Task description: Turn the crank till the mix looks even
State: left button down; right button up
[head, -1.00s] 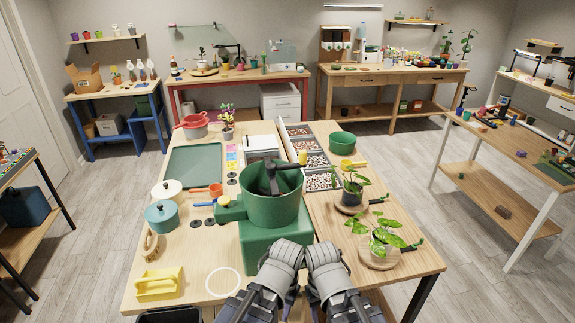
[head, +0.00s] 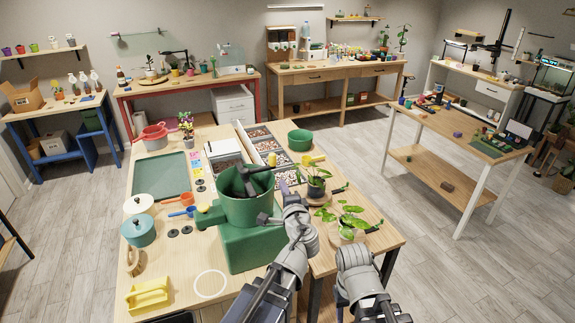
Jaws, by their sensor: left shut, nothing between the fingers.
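The green mixing drum (head: 240,207) stands on a green base (head: 252,247) on the wooden table. A dark crank (head: 252,170) sits across its open top, with a post going down inside. The mix is not clearly visible. My left gripper (head: 264,218) is shut and empty at the drum's right side, below the rim and apart from the crank. I cannot tell whether it touches the drum. My right arm (head: 356,268) is lower right, by the front potted plant; its fingers are hidden.
Two leafy plants (head: 350,218) (head: 317,182) stand right of the drum. A yellow tool caddy (head: 148,295) is at the front left. A green bowl (head: 300,139) is behind.

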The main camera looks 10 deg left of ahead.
aim_at(273, 161)
pick_arm(q)
jog(key=b+x, duration=0.1)
jog(key=x, duration=1.3)
jog(key=shift+w, duration=0.1)
